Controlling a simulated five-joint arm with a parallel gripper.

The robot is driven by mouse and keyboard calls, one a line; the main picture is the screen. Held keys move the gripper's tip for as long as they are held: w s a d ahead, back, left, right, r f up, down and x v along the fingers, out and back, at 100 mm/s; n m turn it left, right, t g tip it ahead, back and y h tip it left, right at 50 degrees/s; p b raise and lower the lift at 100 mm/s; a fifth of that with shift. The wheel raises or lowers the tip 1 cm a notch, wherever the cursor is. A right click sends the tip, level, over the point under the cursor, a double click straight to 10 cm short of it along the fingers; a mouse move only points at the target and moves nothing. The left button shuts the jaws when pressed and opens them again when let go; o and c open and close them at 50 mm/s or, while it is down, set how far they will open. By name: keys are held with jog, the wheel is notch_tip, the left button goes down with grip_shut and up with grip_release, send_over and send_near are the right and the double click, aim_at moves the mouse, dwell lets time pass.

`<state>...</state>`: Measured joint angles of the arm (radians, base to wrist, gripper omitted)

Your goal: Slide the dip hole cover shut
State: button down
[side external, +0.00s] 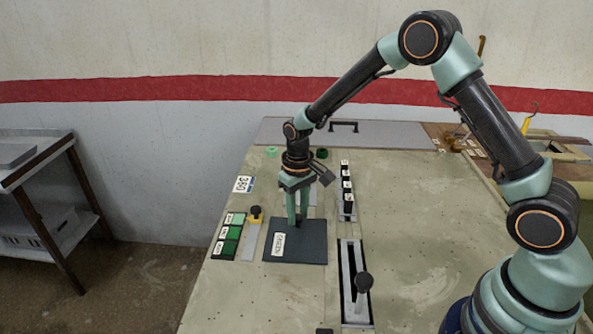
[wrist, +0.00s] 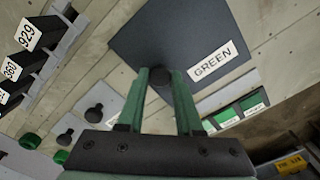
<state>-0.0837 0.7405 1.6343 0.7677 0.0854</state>
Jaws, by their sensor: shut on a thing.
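A flat dark plate (side external: 312,256) with a white label reading GREEN lies on the bench; it also shows in the wrist view (wrist: 150,40). A dark round knob (wrist: 178,76) stands on it. My gripper (side external: 298,220) points down over the plate, its two green fingers shut around this knob in the wrist view (wrist: 166,80). The fingers partly hide the knob. No opening shows around the plate. I cannot tell for certain that this plate is the dip hole cover.
To the right are a slotted rail with a black-knobbed lever (side external: 363,283) and a row of numbered black blocks (side external: 347,190).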

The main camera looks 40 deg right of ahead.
jog(key=shift+w+d, duration=0.45)
jog(key=shift+w, duration=0.05)
jog(key=c, duration=0.6)
grip_release()
jog(key=shift+s, duration=0.1)
jog(key=shift+r, duration=0.25)
notch_tip(320, 180, up, 12)
jog(key=shift+f, duration=0.15)
